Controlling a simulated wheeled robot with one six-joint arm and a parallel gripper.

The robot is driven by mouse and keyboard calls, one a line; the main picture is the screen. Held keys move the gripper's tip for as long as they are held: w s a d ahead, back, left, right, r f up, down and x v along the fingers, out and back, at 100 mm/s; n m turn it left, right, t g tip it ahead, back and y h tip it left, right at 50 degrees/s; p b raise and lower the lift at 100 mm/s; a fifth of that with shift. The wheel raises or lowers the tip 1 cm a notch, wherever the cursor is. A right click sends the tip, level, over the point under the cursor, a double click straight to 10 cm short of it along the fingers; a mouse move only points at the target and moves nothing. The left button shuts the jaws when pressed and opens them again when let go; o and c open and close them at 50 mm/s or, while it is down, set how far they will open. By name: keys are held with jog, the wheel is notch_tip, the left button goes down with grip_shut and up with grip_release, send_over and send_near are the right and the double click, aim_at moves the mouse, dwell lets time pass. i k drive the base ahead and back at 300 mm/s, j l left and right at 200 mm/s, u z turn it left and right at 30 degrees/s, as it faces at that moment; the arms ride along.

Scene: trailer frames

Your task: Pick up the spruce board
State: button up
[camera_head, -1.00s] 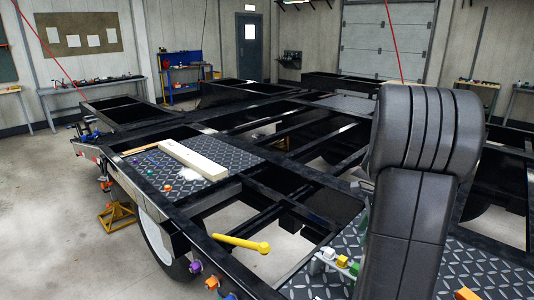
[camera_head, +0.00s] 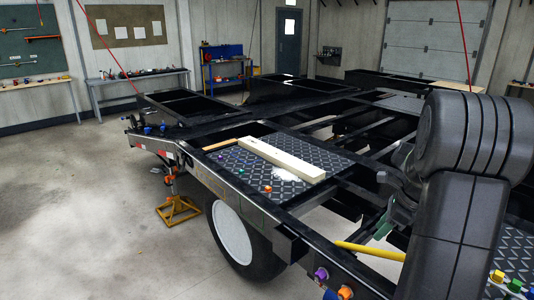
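A long pale board (camera_head: 280,158), which looks like the spruce board, lies flat on a dark diamond-plate panel (camera_head: 318,158) of the black trailer frame. A thinner, browner wooden strip (camera_head: 220,144) lies at the panel's far left edge. My arm fills the right side of the view. What seems to be my gripper (camera_head: 384,228) shows partly beside the arm, to the right of and nearer than the board, clear of it. Its fingers are too dark and covered to read.
Small coloured pieces (camera_head: 268,188) and white powder lie near the board. A yellow bar (camera_head: 370,250) crosses the frame in front. A wheel (camera_head: 232,235) and yellow jack stand (camera_head: 178,208) are below. Open floor (camera_head: 80,220) lies at left; benches (camera_head: 140,80) line the wall.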

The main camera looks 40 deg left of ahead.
aim_at(312, 175)
jog(key=j+z, duration=0.2)
jog(key=j, duration=1.05)
jog(key=k+j+z, duration=0.2)
jog(key=j, duration=1.05)
jog(key=i+j, duration=0.15)
jog(key=j, duration=0.25)
jog(key=i+j+z, duration=0.15)
jog(key=j, duration=0.25)
jog(key=i+j, duration=0.1)
jog(key=j, duration=0.3)
jog(key=i+j+z, duration=0.1)
jog(key=j, duration=0.3)
jog(key=i+j+z, duration=0.1)
jog(key=j, duration=0.35)
